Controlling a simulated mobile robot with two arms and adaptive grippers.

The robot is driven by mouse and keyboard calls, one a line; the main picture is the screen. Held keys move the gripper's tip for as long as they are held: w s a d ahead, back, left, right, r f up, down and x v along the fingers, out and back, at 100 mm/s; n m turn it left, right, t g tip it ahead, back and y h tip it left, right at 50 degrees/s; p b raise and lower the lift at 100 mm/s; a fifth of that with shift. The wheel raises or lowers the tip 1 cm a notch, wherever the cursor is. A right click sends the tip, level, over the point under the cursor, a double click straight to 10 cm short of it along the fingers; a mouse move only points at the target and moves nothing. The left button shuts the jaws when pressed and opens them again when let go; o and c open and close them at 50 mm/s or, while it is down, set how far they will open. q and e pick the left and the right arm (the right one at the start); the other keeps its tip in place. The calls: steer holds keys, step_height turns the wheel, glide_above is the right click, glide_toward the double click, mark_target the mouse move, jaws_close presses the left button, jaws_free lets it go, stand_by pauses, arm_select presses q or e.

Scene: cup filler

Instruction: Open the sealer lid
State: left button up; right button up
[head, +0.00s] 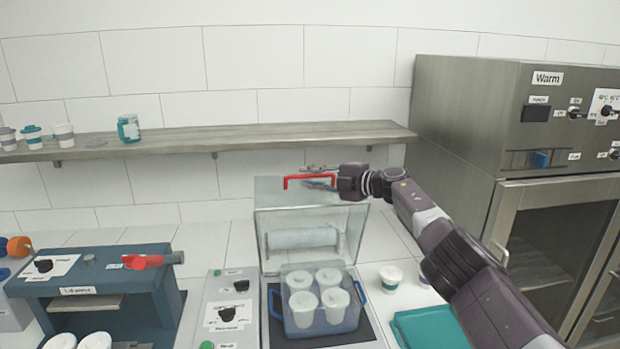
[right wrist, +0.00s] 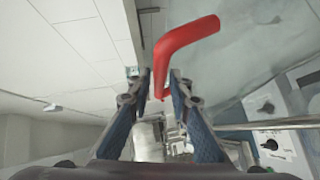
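The sealer's clear lid (head: 275,215) stands raised, close to upright, above the sealer's base (head: 364,330) in the head view. Its red handle (head: 293,180) is at the lid's top edge. My right gripper (head: 312,183) is at the handle, reaching in from the right. In the right wrist view the red handle (right wrist: 180,45) passes between the fingers (right wrist: 162,80), which are apart with narrow gaps beside it; firm contact does not show. My left gripper is in neither view.
A blue-handled carrier (head: 320,322) with several white cups sits in the sealer. A control box (head: 230,300) is at its left. A teal tray (head: 430,328) and a cup (head: 391,278) are at its right. A shelf (head: 260,135) runs behind; a steel warmer (head: 455,120) stands right.

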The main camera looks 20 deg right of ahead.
steer(key=shift+o, duration=0.5)
steer(key=shift+d, duration=0.1)
steer(key=shift+v, duration=0.75)
steer(key=v, duration=1)
steer(key=shift+s, duration=0.2)
